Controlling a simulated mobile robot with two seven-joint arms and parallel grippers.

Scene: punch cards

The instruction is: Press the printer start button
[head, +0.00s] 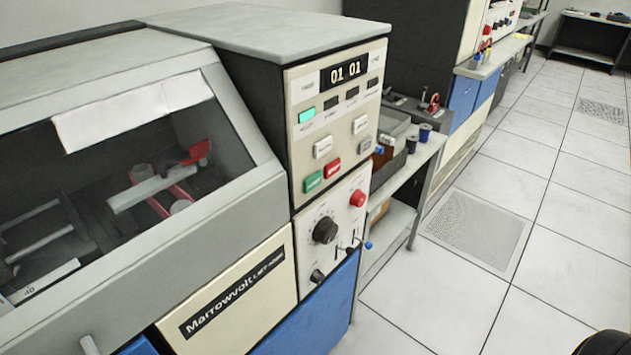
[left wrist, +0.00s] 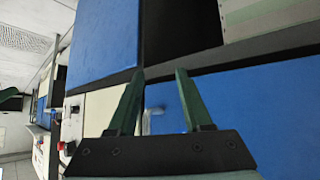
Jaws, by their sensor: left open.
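The printer (head: 140,57) fills the left of the head view, with a sloped window and a cream control panel (head: 300,165) at its right end. A green button (head: 314,181) sits low on the panel, beside a red button (head: 332,168). Their lettering is too small to read, so I cannot confirm which is start. A lit green key (head: 306,115) and pale keys are above. The counter (head: 345,71) reads 01 01. My left gripper (left wrist: 160,75) is open and empty in the left wrist view, facing blue and cream cabinet panels. Neither gripper shows in the head view.
Below the buttons are a red knob (head: 358,198), a black dial (head: 325,230) and small levers. A side table (head: 390,185) with spools stands right of the printer.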

